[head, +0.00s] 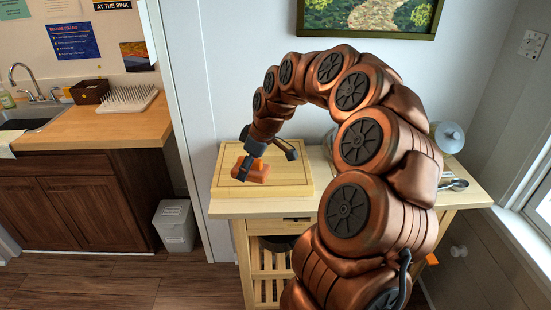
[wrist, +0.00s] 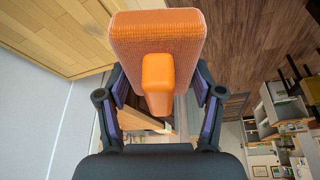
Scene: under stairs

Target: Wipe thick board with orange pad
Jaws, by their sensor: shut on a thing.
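The orange pad (head: 257,172) is in my gripper (head: 244,168), over the left part of the thick board in the head view. In the wrist view the orange pad (wrist: 158,40) has a wide textured block and a smaller handle. My gripper (wrist: 160,100) has a finger on each side of that handle. The thick wooden board (head: 295,180) lies flat on the light wooden table. Part of the board (wrist: 50,35) appears to show at the upper left in the wrist view. I cannot tell whether the pad touches the board.
The table (head: 275,207) has slatted shelves below. A glass jar with a lid (head: 450,137) and a metal spoon or ladle (head: 455,184) are at its right, partly behind my arm. A white bin (head: 175,225) stands on the floor left of it. A picture frame (head: 368,18) hangs above.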

